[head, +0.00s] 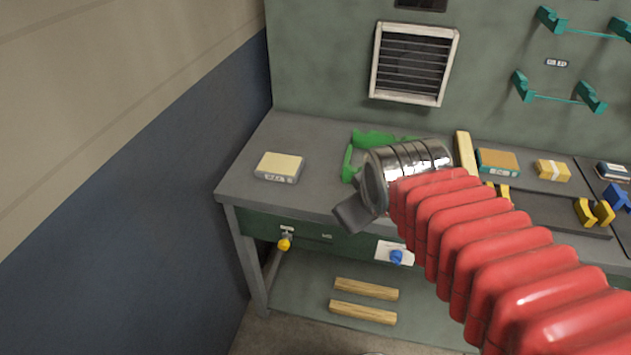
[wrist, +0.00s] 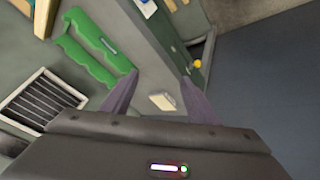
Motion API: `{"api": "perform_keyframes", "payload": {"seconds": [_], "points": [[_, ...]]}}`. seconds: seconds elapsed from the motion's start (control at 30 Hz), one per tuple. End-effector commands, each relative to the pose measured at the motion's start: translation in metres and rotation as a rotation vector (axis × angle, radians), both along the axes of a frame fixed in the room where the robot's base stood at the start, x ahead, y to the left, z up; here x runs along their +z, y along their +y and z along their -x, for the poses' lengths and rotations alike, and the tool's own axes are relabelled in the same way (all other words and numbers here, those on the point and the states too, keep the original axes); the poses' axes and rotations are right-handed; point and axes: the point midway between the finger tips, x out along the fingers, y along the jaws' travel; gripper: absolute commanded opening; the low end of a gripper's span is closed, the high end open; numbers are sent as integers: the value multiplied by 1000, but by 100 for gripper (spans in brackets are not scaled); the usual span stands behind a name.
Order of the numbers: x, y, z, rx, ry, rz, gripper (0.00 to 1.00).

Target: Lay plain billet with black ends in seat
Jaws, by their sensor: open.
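My gripper (wrist: 160,77) is open, with two dark fingers apart and nothing between them. In the head view one dark finger (head: 355,213) shows over the bench's front edge; my wrist hides the rest. A green cradle (head: 348,160) lies on the bench behind my wrist, partly hidden. In the wrist view the green cradle (wrist: 92,48) lies left of the fingers. I cannot make out a plain billet with black ends in either view. Two plain wooden bars (head: 365,289) (head: 362,313) lie on the lower shelf; no black ends show on them.
A pale-topped box (head: 279,167) sits at the bench's left. Right of my wrist are a pale block (head: 465,152), an orange-topped box (head: 497,162), a yellow box (head: 553,171) and yellow cradles (head: 585,212). Teal brackets (head: 522,87) hang on the wall. The bench's left front is clear.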

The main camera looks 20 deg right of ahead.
Motion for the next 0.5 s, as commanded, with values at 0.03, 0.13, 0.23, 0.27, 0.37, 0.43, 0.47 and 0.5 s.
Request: {"api": "perform_keyframes", "payload": {"seconds": [0.03, 0.13, 0.23, 0.27, 0.37, 0.43, 0.47, 0.5], "points": [[1, 14, 11, -34, 4, -54, 54], [0, 35, 33, -118, 30, -160, 54], [-1, 50, 50, -183, 54, -236, 54], [-1, 53, 53, -196, 60, -252, 54], [-2, 58, 61, -225, 73, -281, 54], [-3, 59, 62, -232, 74, -287, 54], [-3, 59, 62, -232, 75, -287, 54], [-3, 58, 62, -232, 75, -287, 54]]}}
